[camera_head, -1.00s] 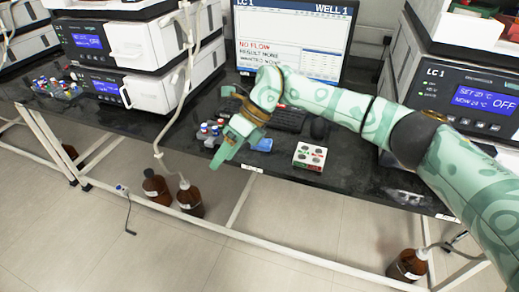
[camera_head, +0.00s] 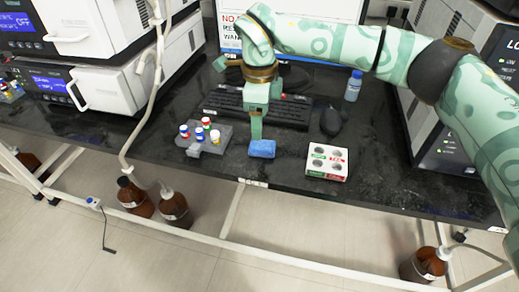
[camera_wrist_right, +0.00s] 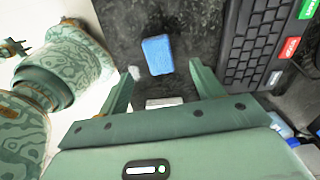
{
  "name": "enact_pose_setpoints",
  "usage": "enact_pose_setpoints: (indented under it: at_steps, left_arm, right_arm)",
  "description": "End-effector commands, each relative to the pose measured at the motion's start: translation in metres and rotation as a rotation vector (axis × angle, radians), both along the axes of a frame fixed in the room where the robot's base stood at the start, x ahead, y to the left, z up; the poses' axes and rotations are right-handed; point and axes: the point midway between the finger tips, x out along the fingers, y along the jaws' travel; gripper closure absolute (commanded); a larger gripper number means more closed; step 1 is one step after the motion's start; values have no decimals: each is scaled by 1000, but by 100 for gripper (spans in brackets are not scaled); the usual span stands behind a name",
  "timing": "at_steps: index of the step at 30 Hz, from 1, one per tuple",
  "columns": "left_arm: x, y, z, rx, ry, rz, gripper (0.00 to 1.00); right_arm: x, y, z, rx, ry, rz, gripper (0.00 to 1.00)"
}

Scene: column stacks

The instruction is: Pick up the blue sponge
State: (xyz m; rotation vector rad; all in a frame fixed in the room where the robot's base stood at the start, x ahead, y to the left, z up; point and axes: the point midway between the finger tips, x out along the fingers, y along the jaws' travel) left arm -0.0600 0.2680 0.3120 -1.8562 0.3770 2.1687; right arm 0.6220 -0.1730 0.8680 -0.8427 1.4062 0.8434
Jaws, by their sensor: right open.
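The blue sponge (camera_head: 262,149) lies on the black bench top near its front edge, between the grey vial rack and the white box with round holes. In the right wrist view the sponge (camera_wrist_right: 158,55) lies beyond the fingertips, roughly in line with the gap between them. My right gripper (camera_head: 256,132) points down just behind the sponge in the head view. The wrist view shows its two fingers (camera_wrist_right: 158,80) spread apart with no object held. Whether a fingertip touches the sponge cannot be told. My left gripper cannot be made out.
The grey rack (camera_head: 204,140) with several capped vials is left of the sponge. The white box (camera_head: 327,161) is right of it. A keyboard (camera_head: 225,100), mouse (camera_head: 331,121) and blue-capped bottle (camera_head: 353,87) are behind. Bare bench lies right of the white box.

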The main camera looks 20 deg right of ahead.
Motion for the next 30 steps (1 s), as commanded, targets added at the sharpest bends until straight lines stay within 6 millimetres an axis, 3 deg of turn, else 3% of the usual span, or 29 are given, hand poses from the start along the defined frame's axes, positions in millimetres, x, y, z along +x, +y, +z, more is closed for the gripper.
enact_pose_setpoints:
  at_steps: [1,8,15,25,30]
  left_arm:
    - [-2,2,-5,3,8,-6,72]
    - [3,5,-10,9,14,-25,72]
    - [9,17,-25,30,35,-72,72]
    - [13,20,-24,35,36,-84,72]
    - [13,20,-24,35,36,-84,72]
  right_arm:
    - [1,0,-15,1,6,0,34]
    - [0,-1,-32,1,3,-1,34]
    - [-4,-5,-74,2,6,-1,34]
    - [-5,-5,-76,1,-2,-1,34]
    - [-5,-5,-76,1,-2,-1,81]
